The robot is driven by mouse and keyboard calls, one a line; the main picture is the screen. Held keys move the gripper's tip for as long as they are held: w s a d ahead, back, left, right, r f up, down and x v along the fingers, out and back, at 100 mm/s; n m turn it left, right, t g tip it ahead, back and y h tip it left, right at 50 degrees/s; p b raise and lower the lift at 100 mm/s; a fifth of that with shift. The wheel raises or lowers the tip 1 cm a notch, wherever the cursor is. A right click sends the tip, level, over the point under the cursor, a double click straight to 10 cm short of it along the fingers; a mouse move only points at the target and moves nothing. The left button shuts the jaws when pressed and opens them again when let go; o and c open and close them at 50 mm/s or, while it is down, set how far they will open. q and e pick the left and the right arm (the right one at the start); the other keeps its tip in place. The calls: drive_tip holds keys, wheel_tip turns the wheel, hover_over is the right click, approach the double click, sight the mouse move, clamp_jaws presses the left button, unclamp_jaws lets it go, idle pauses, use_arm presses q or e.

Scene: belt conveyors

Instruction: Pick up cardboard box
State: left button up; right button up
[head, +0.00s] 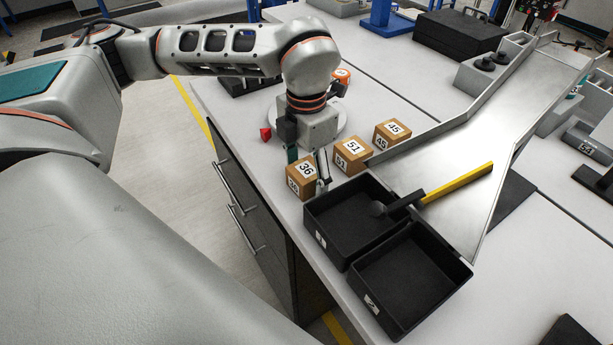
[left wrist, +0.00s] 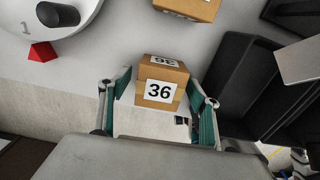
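Three small brown cardboard boxes stand in a row on the white table: box 36 (head: 301,179), box 51 (head: 351,156) and box 45 (head: 391,134). My left gripper (head: 308,160) points down at box 36, the nearest one. In the left wrist view, box 36 (left wrist: 160,92) lies between the two green-padded fingers of the open gripper (left wrist: 159,80), near their tips. I cannot tell whether either finger touches it. Box 51 (left wrist: 188,8) is partly cut off at the top of that view. My right gripper is not in view.
A red block (head: 265,133) lies left of the gripper, beside a round white plate.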

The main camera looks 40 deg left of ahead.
use_arm(q)
drive_tip(key=c, duration=1.2)
drive_tip(key=shift+r, duration=0.1)
